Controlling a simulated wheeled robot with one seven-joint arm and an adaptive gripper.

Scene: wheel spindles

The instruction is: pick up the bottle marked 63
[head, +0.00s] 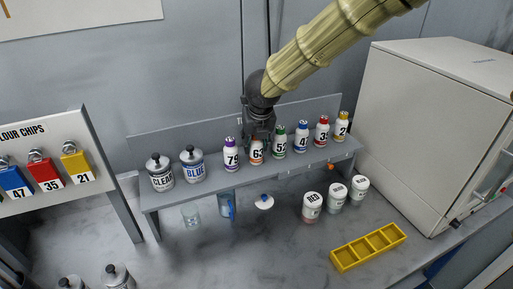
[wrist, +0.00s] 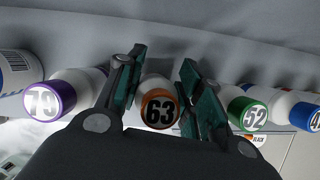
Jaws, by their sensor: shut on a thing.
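The bottle marked 63 (head: 257,153) stands on the grey shelf, white with an orange band, between the bottles marked 79 and 52. My gripper (head: 260,138) comes down on it from above and hides its upper part in the head view. In the wrist view the orange cap marked 63 (wrist: 158,110) lies between the two fingers of my gripper (wrist: 160,92). The fingers are shut on this bottle, one on each side. The bottle looks upright and still at shelf level; whether its base touches the shelf I cannot tell.
Bottle 79 (head: 231,155) stands close on the left and bottle 52 (head: 279,140) close on the right. More bottles stand further right, and CLEAR (head: 160,173) and BLUE (head: 193,166) tins at left. A yellow tray (head: 338,261) and white jars (head: 312,207) are on the bench below.

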